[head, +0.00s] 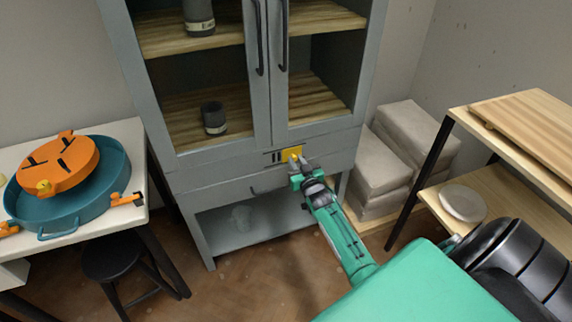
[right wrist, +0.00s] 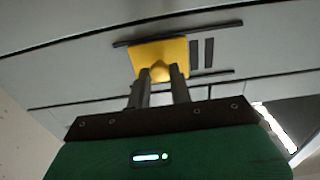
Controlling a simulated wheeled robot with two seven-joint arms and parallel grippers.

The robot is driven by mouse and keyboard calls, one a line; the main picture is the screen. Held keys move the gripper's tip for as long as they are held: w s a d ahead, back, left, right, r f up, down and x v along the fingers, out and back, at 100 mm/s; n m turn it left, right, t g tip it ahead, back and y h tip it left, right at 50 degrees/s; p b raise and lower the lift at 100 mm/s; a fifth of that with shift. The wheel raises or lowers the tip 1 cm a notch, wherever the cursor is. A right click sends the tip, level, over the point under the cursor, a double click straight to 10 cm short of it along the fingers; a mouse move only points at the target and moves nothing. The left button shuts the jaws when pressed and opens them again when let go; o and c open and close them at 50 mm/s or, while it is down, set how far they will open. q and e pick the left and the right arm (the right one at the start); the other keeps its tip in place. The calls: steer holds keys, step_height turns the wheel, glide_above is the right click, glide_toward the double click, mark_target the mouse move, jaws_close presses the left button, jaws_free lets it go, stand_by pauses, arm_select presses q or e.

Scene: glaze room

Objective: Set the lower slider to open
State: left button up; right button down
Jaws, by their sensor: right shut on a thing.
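A yellow slider plate (head: 291,155) sits between two dark rails on the grey cabinet's front, below the glass doors. It is at the right end of its track in the head view, with dark upright bars (head: 273,156) bare to its left. In the right wrist view the yellow plate (right wrist: 150,52) shows close up, with the bars (right wrist: 202,53) to its right. My right gripper (head: 297,165) reaches up to the plate; its fingers (right wrist: 160,78) are shut on the plate's small yellow knob (right wrist: 159,70). No other slider is visible. My left gripper is not in view.
The cabinet (head: 205,165) has a drawer with a dark handle below the slider. A white table (head: 133,160) with a teal basin (head: 112,185) stands left. Wrapped grey blocks (head: 380,165) and a wooden rack (head: 500,125) with a white plate (head: 463,203) stand right.

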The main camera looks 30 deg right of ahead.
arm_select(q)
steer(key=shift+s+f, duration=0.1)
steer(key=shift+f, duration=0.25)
arm_select(e)
steer(key=shift+s+d, duration=0.2)
steer(key=shift+d, duration=0.65)
steer(key=c, duration=1.3)
jaws_free()
steer(key=shift+d, duration=0.15)
steer(key=shift+o, duration=0.2)
steer(key=shift+s, duration=0.1)
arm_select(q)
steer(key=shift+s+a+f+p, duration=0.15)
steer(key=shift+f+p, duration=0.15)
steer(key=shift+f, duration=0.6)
arm_select(e)
steer(key=v, duration=1.3)
steer(key=shift+s, duration=0.4)
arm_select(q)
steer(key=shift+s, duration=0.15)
